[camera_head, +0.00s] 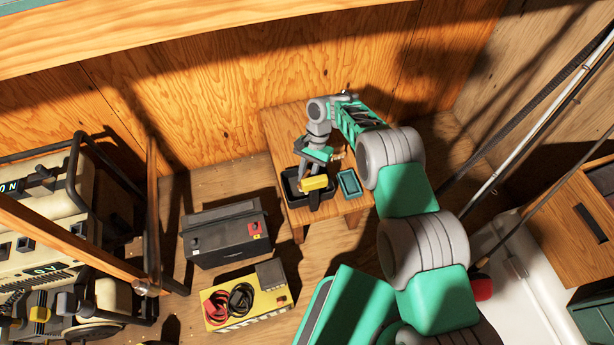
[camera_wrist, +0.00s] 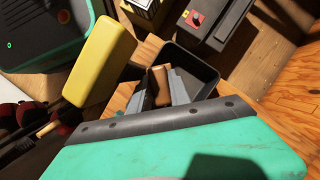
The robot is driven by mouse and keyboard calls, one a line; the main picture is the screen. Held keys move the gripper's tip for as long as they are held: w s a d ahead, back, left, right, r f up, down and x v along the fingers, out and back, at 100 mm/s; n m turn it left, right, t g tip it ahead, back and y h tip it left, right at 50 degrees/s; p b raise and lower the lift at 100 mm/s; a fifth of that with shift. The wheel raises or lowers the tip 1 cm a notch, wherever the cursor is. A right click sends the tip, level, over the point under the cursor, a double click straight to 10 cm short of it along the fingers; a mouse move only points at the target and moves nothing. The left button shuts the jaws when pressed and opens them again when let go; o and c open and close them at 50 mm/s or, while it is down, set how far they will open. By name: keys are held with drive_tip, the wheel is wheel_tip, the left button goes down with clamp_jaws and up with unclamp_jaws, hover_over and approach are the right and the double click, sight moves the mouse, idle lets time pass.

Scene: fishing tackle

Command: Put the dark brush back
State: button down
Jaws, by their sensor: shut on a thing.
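A small wooden table (camera_head: 278,128) stands against the plywood wall. A black open tray (camera_head: 289,187) sits on its front left part, and it also shows in the wrist view (camera_wrist: 208,72). My gripper (camera_head: 308,178) points down over this tray. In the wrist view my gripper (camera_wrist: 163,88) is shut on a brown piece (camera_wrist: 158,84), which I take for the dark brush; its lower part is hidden. The fingers and brown piece overlap the tray's inside; I cannot tell whether the piece touches its floor.
A small teal tray (camera_head: 349,183) lies right of the black tray. A dark battery (camera_head: 225,233) and a yellow charger with red and black cables (camera_head: 251,303) stand on the floor at the front left. A cream machine (camera_head: 45,220) fills the far left. The table's back is clear.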

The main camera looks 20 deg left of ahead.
drive_tip(key=shift+f+b, duration=0.4)
drive_tip(key=shift+b, duration=0.05)
drive_tip(key=shift+f+b, duration=0.3)
drive_tip(key=shift+b, duration=0.05)
drive_tip(key=shift+r, duration=0.1)
drive_tip(key=c, duration=1.5)
unclamp_jaws()
